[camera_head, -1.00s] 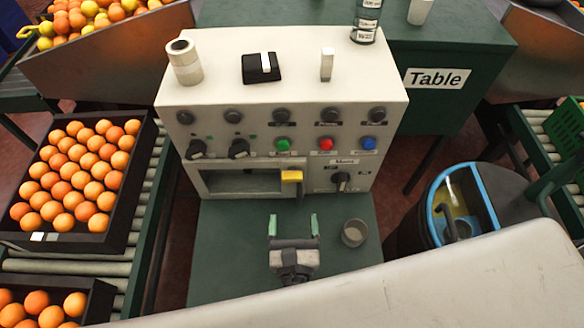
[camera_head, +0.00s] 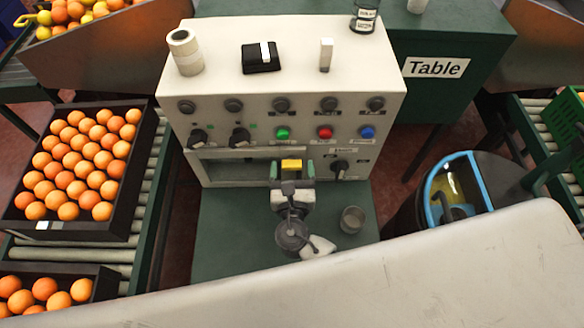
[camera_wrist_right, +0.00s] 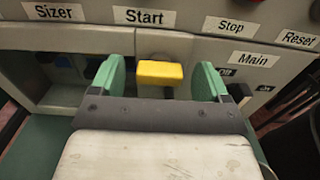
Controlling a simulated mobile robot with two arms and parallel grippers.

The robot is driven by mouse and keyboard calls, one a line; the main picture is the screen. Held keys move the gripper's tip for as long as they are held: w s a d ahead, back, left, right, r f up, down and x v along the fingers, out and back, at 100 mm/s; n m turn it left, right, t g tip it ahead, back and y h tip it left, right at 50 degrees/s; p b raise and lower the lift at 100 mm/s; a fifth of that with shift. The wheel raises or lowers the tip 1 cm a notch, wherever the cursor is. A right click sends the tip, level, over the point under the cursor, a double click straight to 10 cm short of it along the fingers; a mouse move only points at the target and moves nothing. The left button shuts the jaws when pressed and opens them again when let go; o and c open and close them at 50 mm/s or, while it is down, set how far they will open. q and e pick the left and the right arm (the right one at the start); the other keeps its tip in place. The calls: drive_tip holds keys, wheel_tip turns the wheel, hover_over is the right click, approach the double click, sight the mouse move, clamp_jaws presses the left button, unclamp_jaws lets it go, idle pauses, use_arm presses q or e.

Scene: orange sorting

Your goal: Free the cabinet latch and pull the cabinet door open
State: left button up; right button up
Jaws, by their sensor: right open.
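The cabinet is a pale control box (camera_head: 290,93) on a green table, with a recessed opening (camera_head: 232,167) low in its front. The yellow latch (camera_head: 291,164) is at the right end of that opening; it also shows in the right wrist view (camera_wrist_right: 160,73). My right gripper (camera_head: 291,172) is open in front of the latch. In the right wrist view its green fingers (camera_wrist_right: 163,80) stand on either side of the latch, with gaps on both sides, so it is not gripped. My left gripper is not in view.
A grey cup (camera_head: 352,219) stands on the green table (camera_head: 225,235) right of my arm. Buttons and knobs, including a black Main knob (camera_head: 340,168), sit close to the latch. Crates of oranges (camera_head: 20,232) are at left, a blue-rimmed bin (camera_head: 432,213) at right.

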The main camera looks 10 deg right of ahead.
drive_tip(key=c, duration=1.3)
drive_tip(key=shift+m, duration=0.3)
drive_tip(key=m+b, duration=0.2)
drive_tip(key=m, duration=0.1)
drive_tip(key=shift+d+f+b, duration=0.1)
drive_tip(key=shift+f+b, duration=0.1)
drive_tip(key=shift+b, duration=0.1)
drive_tip(key=shift+r+m+b, duration=0.1)
drive_tip(key=shift+m+b, duration=0.95)
drive_tip(key=shift+m, duration=0.55)
